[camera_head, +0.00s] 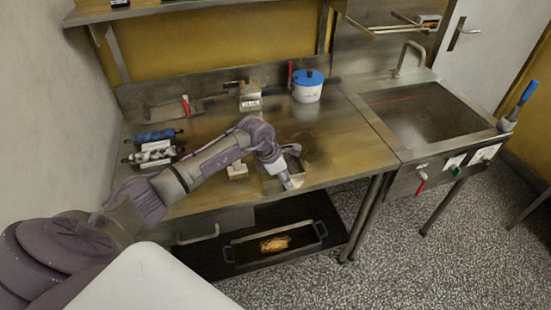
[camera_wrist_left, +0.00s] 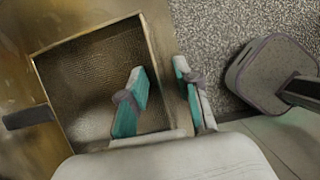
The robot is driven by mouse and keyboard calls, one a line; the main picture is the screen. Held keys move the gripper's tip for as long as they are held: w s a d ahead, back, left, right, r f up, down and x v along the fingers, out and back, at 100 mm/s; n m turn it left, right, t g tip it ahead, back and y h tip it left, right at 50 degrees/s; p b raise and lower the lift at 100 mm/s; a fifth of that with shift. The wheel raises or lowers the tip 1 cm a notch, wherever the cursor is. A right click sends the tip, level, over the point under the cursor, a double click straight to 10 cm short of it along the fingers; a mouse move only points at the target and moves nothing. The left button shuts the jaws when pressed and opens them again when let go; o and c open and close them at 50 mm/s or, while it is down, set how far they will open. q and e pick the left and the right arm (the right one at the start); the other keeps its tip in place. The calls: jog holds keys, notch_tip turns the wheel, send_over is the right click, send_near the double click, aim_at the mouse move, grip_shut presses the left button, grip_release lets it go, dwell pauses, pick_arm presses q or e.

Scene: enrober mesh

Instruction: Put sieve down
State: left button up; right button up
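The sieve, a square mesh (camera_wrist_left: 85,75) in a metal frame with a dark handle stub on its left, fills the left of the left wrist view. In the head view the sieve (camera_head: 303,169) is at the worktable's front edge, partly hidden by my left arm. My left gripper (camera_wrist_left: 162,72) has its teal-padded fingers apart, one over the mesh and one outside the frame. The sieve's near rim runs between them, with a visible gap. In the head view my left gripper (camera_head: 291,182) points down at the sieve. My right gripper is not in view.
On the steel worktable (camera_head: 345,155) stand a white pot with a blue lid (camera_head: 307,87), a metal box (camera_head: 250,97) and rollers (camera_head: 152,145) at the left. A tray (camera_head: 275,245) sits on the lower shelf. A second unit (camera_head: 420,110) stands at the right.

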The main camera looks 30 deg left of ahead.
pick_arm(q)
grip_shut()
jog(key=shift+r, duration=0.1)
